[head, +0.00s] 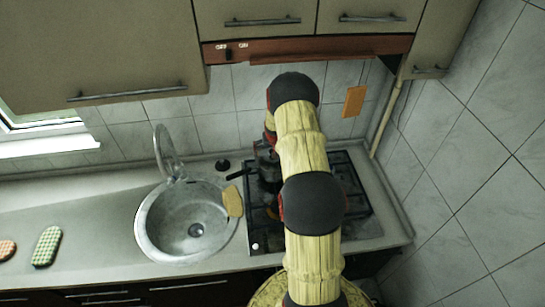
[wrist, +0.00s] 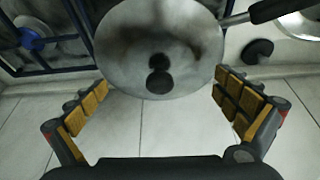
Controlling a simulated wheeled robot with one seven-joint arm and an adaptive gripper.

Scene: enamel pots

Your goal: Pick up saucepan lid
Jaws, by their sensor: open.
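The saucepan lid (wrist: 125,45) is a round, worn grey metal disc at the top middle of the wrist view, with a black knob (wrist: 158,82) at its centre. It appears to sit on the saucepan, whose dark handle (wrist: 275,9) sticks out at upper right. My gripper (wrist: 162,84) is open and empty. Its yellow-padded fingers stand apart, one to each side of the knob in the picture; I see no contact. In the head view the saucepan handle (head: 238,174) shows on the stove's left side, while my arm hides most of the saucepan and gripper.
The saucepan stands on a black gas stove (head: 349,185) near the tiled back wall. A round sink (head: 160,232) with a tap (head: 163,150) and a yellow sponge (head: 232,201) lie to the left. A range hood (head: 330,48) overhangs the stove. The left counter is mostly clear.

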